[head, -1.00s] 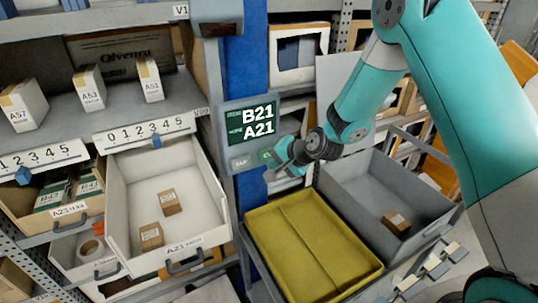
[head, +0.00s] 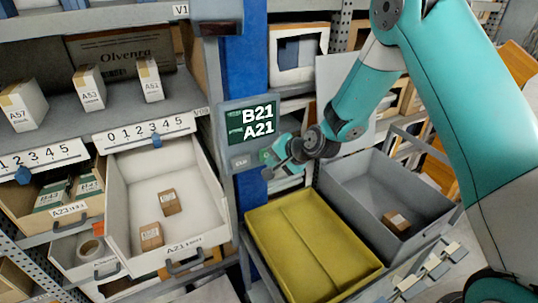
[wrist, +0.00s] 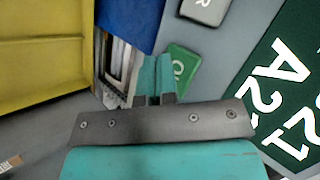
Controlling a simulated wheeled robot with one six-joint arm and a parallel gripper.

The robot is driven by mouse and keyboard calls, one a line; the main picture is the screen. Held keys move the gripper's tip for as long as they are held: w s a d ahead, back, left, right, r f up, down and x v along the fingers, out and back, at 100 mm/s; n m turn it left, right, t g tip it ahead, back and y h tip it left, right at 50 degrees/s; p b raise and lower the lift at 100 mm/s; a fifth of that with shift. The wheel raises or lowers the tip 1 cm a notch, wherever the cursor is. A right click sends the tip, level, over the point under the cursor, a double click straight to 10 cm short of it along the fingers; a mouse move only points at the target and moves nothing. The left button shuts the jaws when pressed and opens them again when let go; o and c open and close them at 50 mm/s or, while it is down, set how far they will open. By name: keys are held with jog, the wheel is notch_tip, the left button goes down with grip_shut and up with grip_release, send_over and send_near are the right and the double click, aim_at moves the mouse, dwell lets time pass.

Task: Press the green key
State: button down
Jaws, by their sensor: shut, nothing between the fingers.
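The green key (wrist: 183,62) is on the grey panel below the display; in the wrist view my shut, empty gripper (wrist: 154,66) lies just left of it, covering part of its edge. In the head view the key (head: 264,156) shows as a small green patch beside my gripper (head: 268,167). Whether the fingertips touch the key or panel I cannot tell. The display (head: 252,123) reads B21 and A21.
A grey-white key (wrist: 204,9) sits beside the green one. A yellow tray (head: 335,222) and a grey bin (head: 345,175) stand below my gripper. An open drawer marked A21 (head: 205,238) juts out at the left. A blue post (head: 246,60) stands behind the display.

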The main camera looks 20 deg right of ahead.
jog(key=shift+w+a, duration=0.1)
jog(key=shift+w, duration=0.4)
dwell(0.7)
jog(key=shift+s, duration=0.15)
jog(key=shift+s+d, duration=0.2)
jog(key=shift+s, duration=0.55)
jog(key=shift+s, duration=0.1)
jog(key=s, duration=0.2)
jog(key=s+d+b, duration=0.1)
jog(key=s, duration=0.1)
jog(key=shift+s, duration=0.35)
dwell(0.4)
